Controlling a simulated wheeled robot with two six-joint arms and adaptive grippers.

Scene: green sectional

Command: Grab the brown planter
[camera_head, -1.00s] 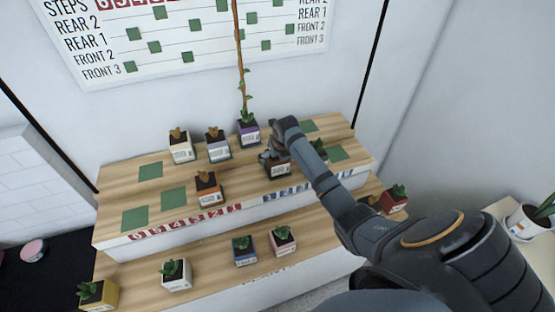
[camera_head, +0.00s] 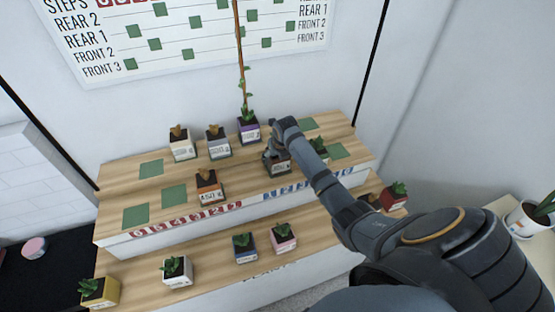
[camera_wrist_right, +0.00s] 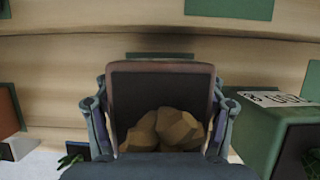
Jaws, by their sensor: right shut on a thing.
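The brown planter (camera_head: 283,169), a small square pot with a white label, is on the upper wooden shelf near its front edge. My right gripper (camera_head: 275,155) reaches down over it from the right and hides part of it. In the right wrist view, the planter's brown rim (camera_wrist_right: 160,67) and the tan lumps inside it sit between the two fingers of my right gripper (camera_wrist_right: 161,125). The fingers are shut on its sides. I cannot tell whether its base touches the shelf. My left gripper is out of view.
An orange planter (camera_head: 209,187) stands to the left on the same shelf. A purple planter (camera_head: 249,131) is behind, and a green planter (camera_head: 319,152) is close on the right. More planters stand on the lower step (camera_head: 210,268). Several green squares (camera_head: 174,198) are bare.

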